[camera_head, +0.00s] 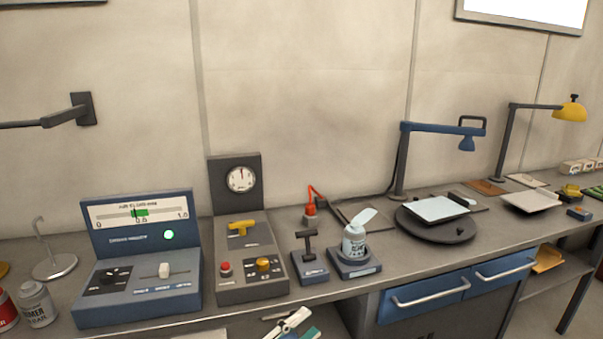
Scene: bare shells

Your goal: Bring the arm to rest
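A white, dark-jointed part at the bottom edge, below the bench front, looks like my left gripper (291,322). It is small and cut off, so I cannot tell whether it is open or shut. A teal piece (312,333) shows beside it; I cannot tell whether they touch. My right gripper is not in view. A blue jointed arm (437,128) on a dark post stands at the back of the bench, stretched to the right with its head hanging down. A dark arm (62,116) reaches left from a wall bracket.
The bench carries a blue meter console (137,305), a grey panel with a gauge (238,290), a small lever block (309,268), a white bottle (354,242) on a base, and a dark turntable (435,234). Cans stand at the left. Blue drawers (423,300) are below.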

